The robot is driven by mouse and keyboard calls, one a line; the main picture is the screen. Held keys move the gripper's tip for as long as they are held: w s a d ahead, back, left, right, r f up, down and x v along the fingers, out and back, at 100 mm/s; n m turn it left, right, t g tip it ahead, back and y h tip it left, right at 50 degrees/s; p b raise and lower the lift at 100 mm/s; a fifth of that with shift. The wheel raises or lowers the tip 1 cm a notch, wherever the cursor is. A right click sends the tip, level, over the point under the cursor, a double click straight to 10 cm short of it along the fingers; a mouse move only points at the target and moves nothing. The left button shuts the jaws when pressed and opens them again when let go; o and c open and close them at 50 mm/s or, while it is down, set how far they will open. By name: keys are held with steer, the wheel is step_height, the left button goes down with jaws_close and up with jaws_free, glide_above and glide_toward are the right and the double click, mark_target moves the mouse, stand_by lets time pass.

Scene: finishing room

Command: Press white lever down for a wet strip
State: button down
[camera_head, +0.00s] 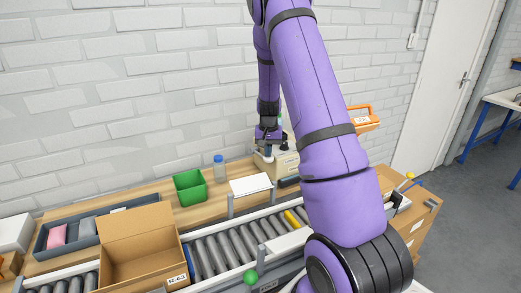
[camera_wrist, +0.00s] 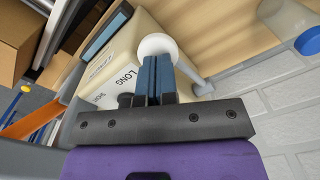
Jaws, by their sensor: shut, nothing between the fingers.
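The beige tape dispenser (camera_head: 285,165) stands on the wooden bench, partly hidden behind my arm. In the wrist view its beige housing (camera_wrist: 122,62) carries a label reading "LONG". The white round knob (camera_wrist: 157,44) of its lever shows just beyond my fingertips, with a grey rod (camera_wrist: 196,80) to its right. My gripper (camera_wrist: 156,62) is shut and empty, its fingertips overlapping the knob's near edge. I cannot tell whether they touch it. In the head view my gripper (camera_head: 268,140) points down over the dispenser's left part.
A green bin (camera_head: 190,187), a blue-capped bottle (camera_head: 219,168) and white paper (camera_head: 250,185) stand left of the dispenser. An open cardboard box (camera_head: 140,245) sits on the roller conveyor (camera_head: 235,245) in front. An orange holder (camera_head: 362,118) is on the wall side at right.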

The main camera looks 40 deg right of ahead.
steer(key=shift+s+f, duration=0.15)
steer(key=shift+f, duration=0.2)
stand_by(0.3)
steer(key=shift+s+a+f, duration=0.1)
steer(key=shift+s+f, duration=0.05)
steer(key=shift+f, duration=0.2)
steer(key=shift+s+f, duration=0.25)
steer(key=shift+f, duration=0.55)
stand_by(0.5)
steer(key=shift+s+f, duration=0.1)
steer(key=shift+f, duration=1)
stand_by(0.6)
steer(key=shift+r, duration=0.1)
steer(key=shift+w+d+r, duration=0.1)
steer(key=shift+w+r, duration=0.3)
steer(key=shift+r, duration=1.3)
steer(key=shift+w+d+r, duration=0.1)
steer(key=shift+w+r, duration=0.25)
steer(key=shift+r, duration=1.4)
steer(key=shift+w+r, duration=0.4)
steer(key=shift+r, duration=1.3)
steer(key=shift+r, duration=2.5)
